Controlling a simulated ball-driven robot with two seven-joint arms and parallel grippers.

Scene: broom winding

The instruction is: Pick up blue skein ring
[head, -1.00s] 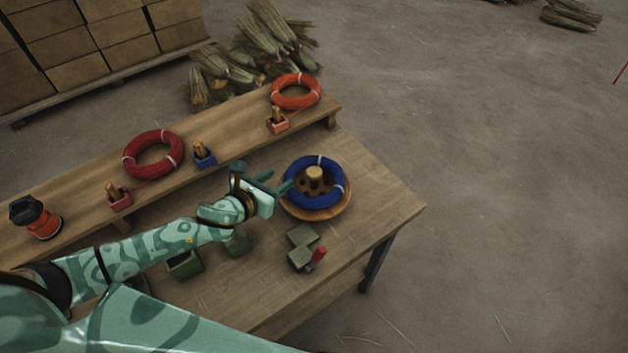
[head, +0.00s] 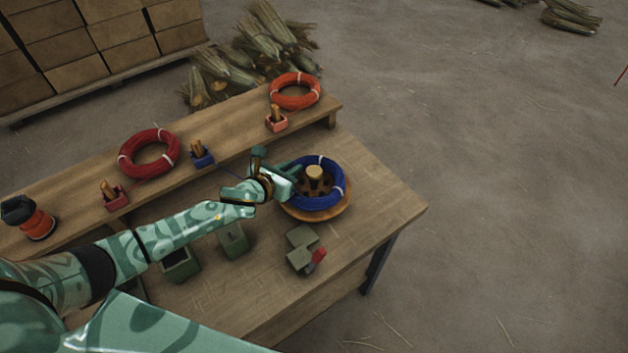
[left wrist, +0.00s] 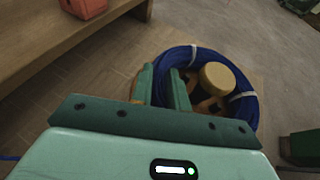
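The blue skein ring (head: 330,201) lies flat around the hub of a round wooden reel (head: 346,211) on the table. Two white ties show on it. My left gripper (head: 292,178) is at the ring's left side. In the left wrist view its two fingers (left wrist: 161,84) stand on either side of the ring's tube, close together, with blue filling the gap between them. The ring (left wrist: 250,108) curves away to the right there around the pale hub (left wrist: 216,78). The fingertips partly hide the ring in the head view. My right gripper is not in view.
A raised shelf (head: 232,121) behind holds a red ring (head: 130,167), an orange ring (head: 312,98) and small peg boxes. Green boxes (head: 233,240) and grey-green blocks with a red knob (head: 318,256) are on the table (head: 385,210). The table's right end is clear.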

